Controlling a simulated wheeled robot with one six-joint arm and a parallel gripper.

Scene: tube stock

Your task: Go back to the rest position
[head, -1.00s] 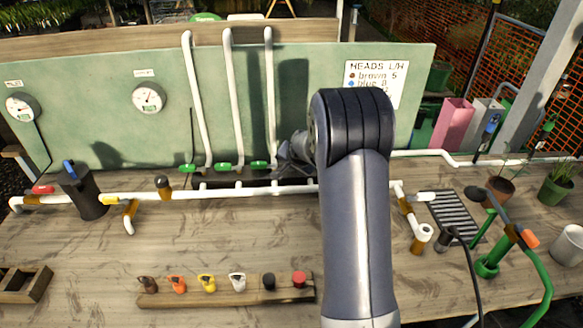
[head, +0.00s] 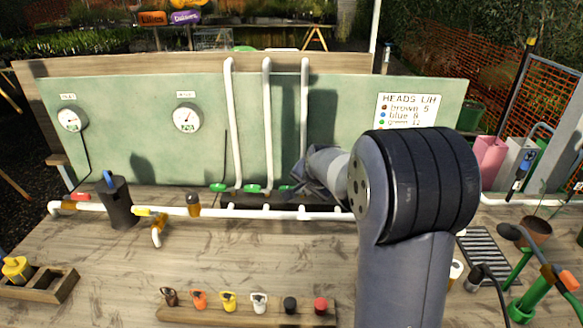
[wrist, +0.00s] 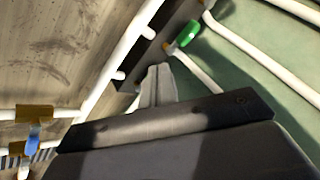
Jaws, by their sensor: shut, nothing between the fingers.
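My gripper (wrist: 158,85) shows in the wrist view with its fingers together and nothing between them. It points toward the dark manifold block (wrist: 165,45) with a green valve (wrist: 188,33) on it. In the head view my arm stands in front of the bench's right half and reaches back toward the green board (head: 335,110). The gripper's fingertips are hard to make out there, near the foot of the white upright pipes (head: 268,125). Whether they touch anything cannot be told.
A white pipe (head: 262,213) runs along the bench, with a dark cylinder (head: 117,203) at its left. A wooden rack (head: 235,317) with several coloured pieces lies in front. A drain grate (head: 484,250) and a green stand (head: 530,300) are at right. The bench's middle left is clear.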

